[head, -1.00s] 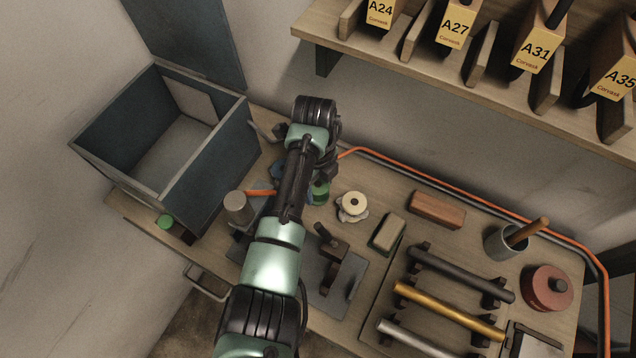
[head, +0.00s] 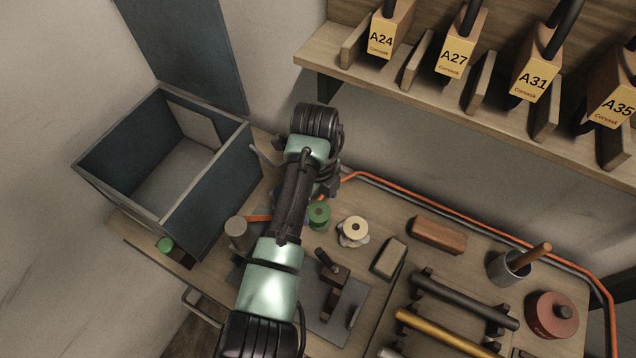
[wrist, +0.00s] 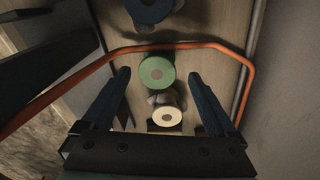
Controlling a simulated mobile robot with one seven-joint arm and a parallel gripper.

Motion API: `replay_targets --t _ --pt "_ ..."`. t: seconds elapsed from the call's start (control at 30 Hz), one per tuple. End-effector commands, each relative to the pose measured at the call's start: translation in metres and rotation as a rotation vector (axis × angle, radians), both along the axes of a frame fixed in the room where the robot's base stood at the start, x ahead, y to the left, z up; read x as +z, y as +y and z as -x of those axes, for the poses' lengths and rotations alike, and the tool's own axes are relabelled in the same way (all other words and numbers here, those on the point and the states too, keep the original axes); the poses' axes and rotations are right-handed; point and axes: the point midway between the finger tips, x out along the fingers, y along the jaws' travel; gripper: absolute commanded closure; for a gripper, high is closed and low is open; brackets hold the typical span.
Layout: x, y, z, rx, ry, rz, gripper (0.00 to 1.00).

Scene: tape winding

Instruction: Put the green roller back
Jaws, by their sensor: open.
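A green roller (head: 318,214) stands on the bench just left of a cream roller (head: 354,230). In the wrist view the green roller (wrist: 157,72) shows end-on between my two fingers, with the cream roller (wrist: 167,117) below it and a dark blue roller (wrist: 150,10) at the top edge. My gripper (wrist: 160,76) is open, nothing in it; how far it is above the green roller I cannot tell. In the head view my arm hides most of the gripper.
An open grey box (head: 210,205) stands at the left. A rack with several rods (head: 455,335), a brick-like block (head: 437,234), a cup (head: 509,266) and a red pot (head: 551,315) fill the right. An orange hose (head: 450,219) runs along the back, beneath the shelf (head: 420,95).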

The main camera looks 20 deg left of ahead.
Motion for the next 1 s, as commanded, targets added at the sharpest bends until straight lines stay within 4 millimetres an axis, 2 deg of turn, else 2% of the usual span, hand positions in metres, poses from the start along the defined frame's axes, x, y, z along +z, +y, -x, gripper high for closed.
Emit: replay_targets --t 0.03,0.2,0.4,0.57,1.0 --pt "0.013 0.001 -0.001 0.000 -0.005 -0.001 0.07" --pt "0.048 0.002 -0.002 0.001 -0.005 -0.001 0.07" --pt "0.075 0.002 -0.002 -0.001 -0.001 0.000 0.07" --pt "0.082 0.003 -0.002 0.000 0.000 0.000 0.07" --pt "0.082 0.003 -0.001 0.000 0.000 0.000 0.07"
